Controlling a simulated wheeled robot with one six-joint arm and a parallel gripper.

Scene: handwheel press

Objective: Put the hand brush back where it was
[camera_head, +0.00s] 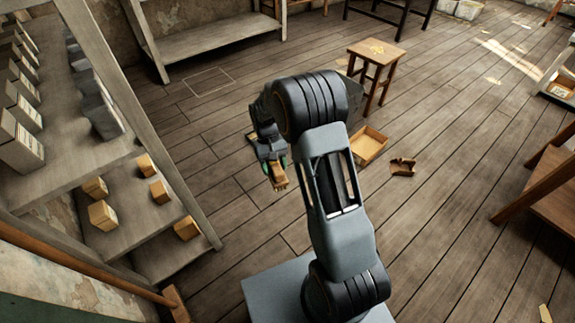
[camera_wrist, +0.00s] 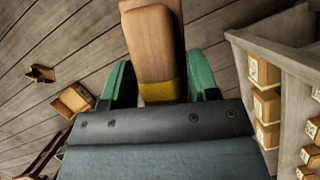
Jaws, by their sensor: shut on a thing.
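The hand brush (camera_wrist: 152,45) is wooden with a yellow band. In the wrist view my gripper (camera_wrist: 157,88) is shut on it between two green fingers, and the brush points away from the palm. In the head view my gripper (camera_head: 273,163) hangs at the left of my arm, with the brush (camera_head: 279,180) below it, held above the floor. The gripper hides part of the brush. I cannot tell which place the brush came from.
A shelf unit (camera_head: 170,195) with small boxes stands at the left. An open box (camera_head: 368,146) and a small brown holder (camera_head: 403,167) lie on the floor right of my arm. A stool (camera_head: 376,52) stands behind. Floor between shelf and arm is clear.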

